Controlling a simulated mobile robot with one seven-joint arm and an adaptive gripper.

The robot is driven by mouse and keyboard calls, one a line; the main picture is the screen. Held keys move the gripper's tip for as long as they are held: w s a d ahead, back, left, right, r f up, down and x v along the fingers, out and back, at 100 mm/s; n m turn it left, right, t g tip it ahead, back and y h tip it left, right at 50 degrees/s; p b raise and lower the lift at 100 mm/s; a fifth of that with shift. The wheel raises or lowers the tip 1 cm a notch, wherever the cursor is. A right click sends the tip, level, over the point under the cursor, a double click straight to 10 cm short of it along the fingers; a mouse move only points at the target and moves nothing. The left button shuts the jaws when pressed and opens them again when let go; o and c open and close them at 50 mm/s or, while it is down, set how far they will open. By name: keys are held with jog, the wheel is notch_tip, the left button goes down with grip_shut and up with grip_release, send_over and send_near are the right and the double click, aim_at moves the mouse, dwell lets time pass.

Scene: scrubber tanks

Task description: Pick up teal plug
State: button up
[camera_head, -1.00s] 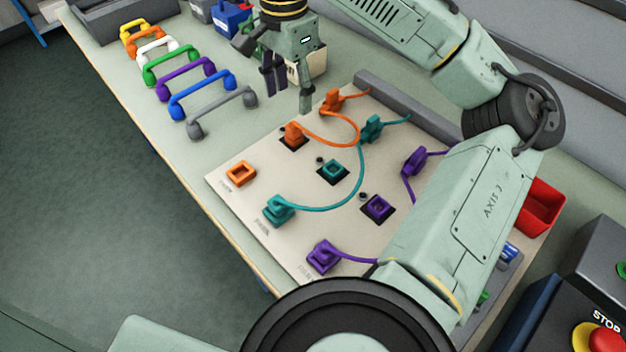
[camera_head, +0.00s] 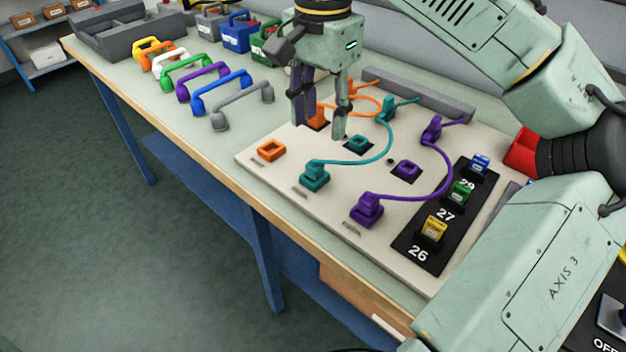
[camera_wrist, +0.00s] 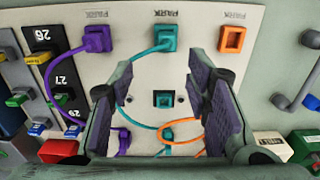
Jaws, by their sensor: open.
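The teal plug (camera_head: 315,175) sits at the front parking place of the beige board (camera_head: 275,178), with a teal cable curving back to a second teal connector (camera_head: 385,110) at the board's rear. In the wrist view the teal plug (camera_wrist: 165,36) is at the top centre, beyond the fingertips. A teal-rimmed socket (camera_head: 358,143) is empty and shows between the fingers in the wrist view (camera_wrist: 164,99). My gripper (camera_head: 320,130) is open and empty, pointing down above the board, behind the teal plug and apart from it. An orange plug (camera_head: 318,118) is partly hidden behind the fingers.
A purple plug (camera_head: 366,210) with its cable stands right of the teal plug. An empty orange parking socket (camera_head: 271,150) is left of it. Several coloured handles (camera_head: 221,92) line the table's left side. A black strip (camera_head: 412,250) holds numbered tags.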

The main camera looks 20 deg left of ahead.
send_over(317, 162)
jog(key=f, duration=0.4)
jog(key=shift+s+d, duration=0.2)
jog(key=shift+d, duration=0.15)
jog(key=shift+w+a+f+p, duration=0.1)
jog(key=shift+f+p, duration=0.1)
jog(key=shift+f, duration=0.8)
jog(key=shift+a+f+p, duration=0.15)
jog(key=shift+f, duration=0.8)
jog(key=shift+w+a+f+p, duration=0.1)
jog(key=shift+f+p, duration=0.1)
jog(key=shift+f, duration=0.8)
jog(key=shift+c, duration=0.5)
grip_shut()
